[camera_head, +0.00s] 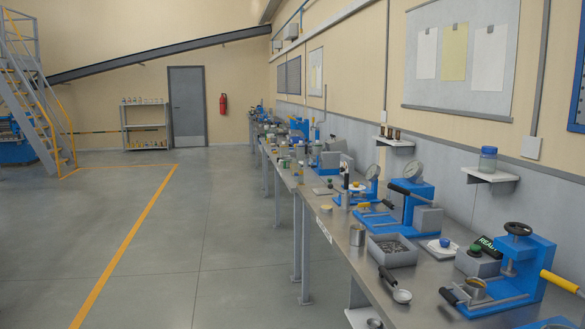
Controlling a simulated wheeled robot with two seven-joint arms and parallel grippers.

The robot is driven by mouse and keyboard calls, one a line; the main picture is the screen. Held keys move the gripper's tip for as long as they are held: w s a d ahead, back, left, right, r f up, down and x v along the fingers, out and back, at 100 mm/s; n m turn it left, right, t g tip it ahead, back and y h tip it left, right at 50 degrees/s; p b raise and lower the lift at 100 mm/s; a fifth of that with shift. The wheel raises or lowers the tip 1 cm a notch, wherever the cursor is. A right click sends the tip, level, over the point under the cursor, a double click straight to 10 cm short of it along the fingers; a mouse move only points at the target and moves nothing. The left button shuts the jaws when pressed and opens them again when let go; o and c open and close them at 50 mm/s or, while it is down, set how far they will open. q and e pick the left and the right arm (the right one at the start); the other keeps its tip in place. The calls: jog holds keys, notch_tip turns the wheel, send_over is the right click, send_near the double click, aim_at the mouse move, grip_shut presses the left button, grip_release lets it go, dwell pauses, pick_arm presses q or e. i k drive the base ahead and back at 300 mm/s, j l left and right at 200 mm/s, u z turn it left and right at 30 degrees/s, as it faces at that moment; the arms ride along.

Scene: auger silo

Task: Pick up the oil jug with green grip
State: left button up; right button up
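I cannot make out an oil jug with a green grip for certain in the head view. Small greenish items (296,135) stand far down the long metal workbench (345,263), too small to identify. The bench runs along the right wall from the near right into the distance. Neither of my grippers is in view.
A wall shelf (490,175) holds a jar. Open floor (190,235) lies left of the bench.

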aim_at(291, 161)
jog(key=i+u, duration=0.45)
jog(key=i, duration=2.1)
jog(key=i+z, duration=0.15)
jog(key=i, duration=0.35)
jog(key=i+j+z, duration=0.15)
jog(key=i, duration=0.35)
jog(key=i+j+z, duration=0.15)
jog(key=i, duration=0.4)
jog(key=i+j+z, duration=0.15)
jog(key=i, duration=0.3)
jog(key=i+j+z, duration=0.55)
jog(key=z, duration=0.2)
jog(key=i+j+z, duration=0.55)
jog(key=j+z, duration=0.15)
jog(key=j, duration=0.25)
jog(key=i+j+z, duration=0.15)
jog(key=j+z, duration=0.25)
jog(key=j, duration=0.1)
